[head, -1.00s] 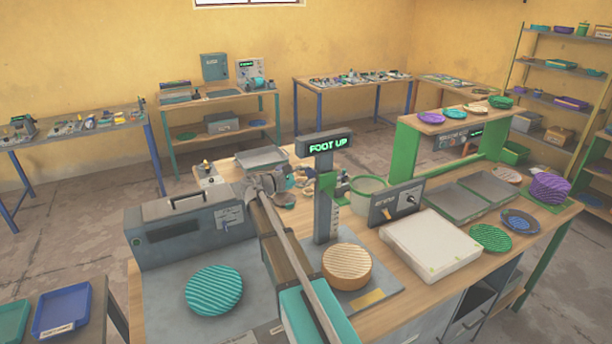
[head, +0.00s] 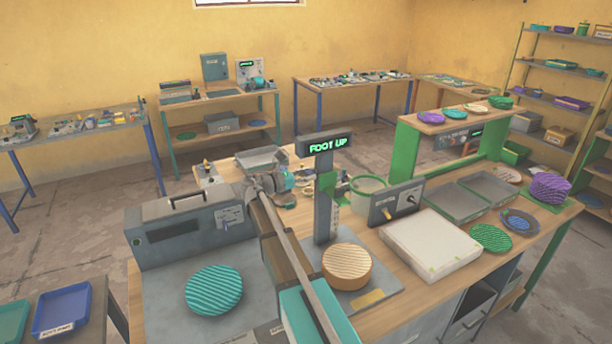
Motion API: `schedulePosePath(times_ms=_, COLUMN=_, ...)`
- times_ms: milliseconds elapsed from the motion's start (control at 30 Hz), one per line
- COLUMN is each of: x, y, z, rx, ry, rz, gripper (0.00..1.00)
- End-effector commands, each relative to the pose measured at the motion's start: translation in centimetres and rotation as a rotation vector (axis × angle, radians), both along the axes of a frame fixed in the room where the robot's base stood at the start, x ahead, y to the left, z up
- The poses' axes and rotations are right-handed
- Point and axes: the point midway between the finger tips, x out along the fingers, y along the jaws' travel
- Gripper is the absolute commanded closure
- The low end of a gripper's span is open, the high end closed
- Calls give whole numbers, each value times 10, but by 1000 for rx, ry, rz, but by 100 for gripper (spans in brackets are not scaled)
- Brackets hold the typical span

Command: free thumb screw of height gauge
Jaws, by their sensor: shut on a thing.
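My gripper (head: 302,181) is at the left of the post, near slider height, beyond my arm's long grey link. It is shut on what appears to be the thumb screw. The screw itself is too small and too covered to make out, and the exact contact is hidden.
A grey box with a handle (head: 185,228) and a teal ribbed disc (head: 214,290) are at the left. A control box (head: 397,203), a pale green pot (head: 368,188) and a white slab (head: 430,244) stand close to the right of the gauge. A grey tray (head: 250,158) lies behind my gripper.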

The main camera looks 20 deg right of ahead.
Motion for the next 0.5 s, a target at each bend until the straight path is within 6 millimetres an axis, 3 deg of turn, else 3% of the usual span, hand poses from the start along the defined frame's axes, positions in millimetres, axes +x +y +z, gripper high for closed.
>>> schedulePosePath(times_ms=333, x=0, y=0, z=0, rx=2, ry=5, rz=-1, gripper=93)
schedulePosePath(times_ms=367, x=0, y=0, z=0, rx=2, ry=5, rz=-1, gripper=40)
schedulePosePath(times_ms=500, x=0, y=0, z=0, rx=1, ry=4, rz=-1, gripper=14)
